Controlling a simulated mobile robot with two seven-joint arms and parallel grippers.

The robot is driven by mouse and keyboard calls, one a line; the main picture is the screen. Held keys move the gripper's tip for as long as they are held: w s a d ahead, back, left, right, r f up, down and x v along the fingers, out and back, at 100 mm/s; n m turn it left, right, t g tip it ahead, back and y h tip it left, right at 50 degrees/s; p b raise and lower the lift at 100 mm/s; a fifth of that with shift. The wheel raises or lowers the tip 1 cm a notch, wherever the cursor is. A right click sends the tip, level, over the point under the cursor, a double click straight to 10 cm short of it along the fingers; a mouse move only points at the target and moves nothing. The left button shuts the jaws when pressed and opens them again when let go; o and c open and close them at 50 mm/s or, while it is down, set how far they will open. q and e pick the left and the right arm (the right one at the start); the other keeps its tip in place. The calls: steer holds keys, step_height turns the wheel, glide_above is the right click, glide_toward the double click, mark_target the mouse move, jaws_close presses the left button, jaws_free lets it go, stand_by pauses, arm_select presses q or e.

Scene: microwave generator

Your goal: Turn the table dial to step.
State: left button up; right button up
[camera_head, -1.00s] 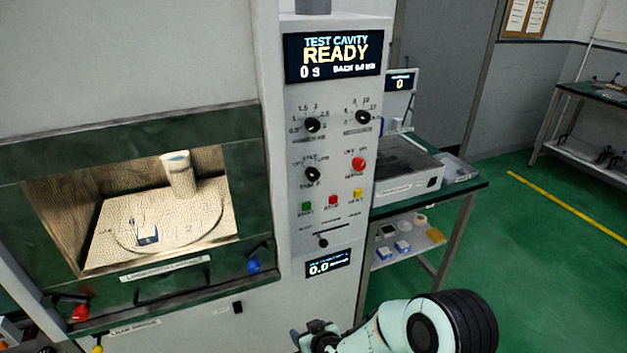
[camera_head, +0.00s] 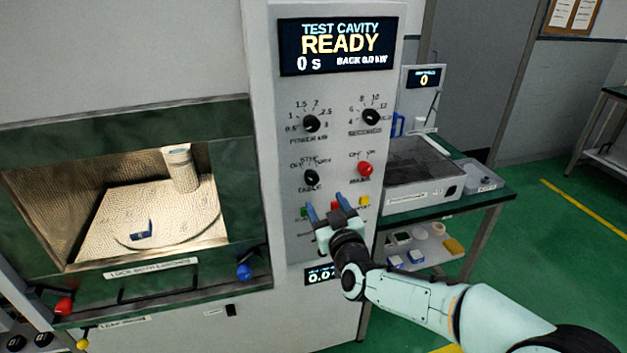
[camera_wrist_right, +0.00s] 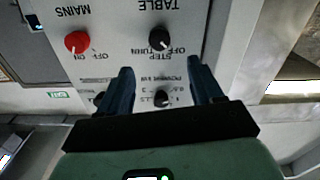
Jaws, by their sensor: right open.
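The table dial (camera_head: 312,178) is a black knob on the grey control panel, below the power dial, with OFF, STEP and TURN marks above it. In the right wrist view the table dial (camera_wrist_right: 160,40) appears upside down, ahead of and between the fingers. My right gripper (camera_head: 324,205) is open and empty, just below the table dial in the head view and apart from it. In the wrist view its two dark blue fingers (camera_wrist_right: 158,72) are spread. The gripper hides part of the lower buttons and slider. My left gripper is not in view.
The red mains knob (camera_head: 366,169) sits right of the table dial. The power dial (camera_head: 312,124) and seconds dial (camera_head: 371,117) are above. The display (camera_head: 338,46) reads READY. The open cavity (camera_head: 120,200) is at left; a bench (camera_head: 490,196) stands at right.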

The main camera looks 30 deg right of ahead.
mark_target(313, 180)
steer(key=p+x, duration=0.2)
steer(key=x, duration=0.9)
steer(key=shift+d+f, duration=0.1)
steer(key=c, duration=1.1)
